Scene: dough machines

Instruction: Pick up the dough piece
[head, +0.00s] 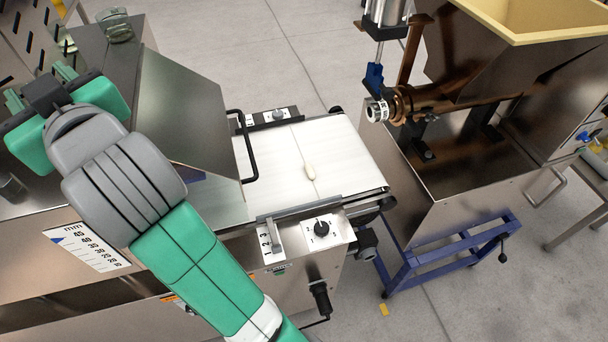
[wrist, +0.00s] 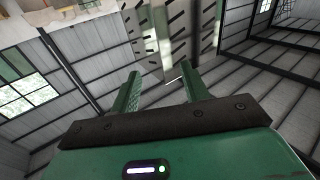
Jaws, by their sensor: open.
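A control box with a knob (head: 321,228) sits at the belt's front edge. A steel hopper machine (head: 470,185) on a blue frame stands at right.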

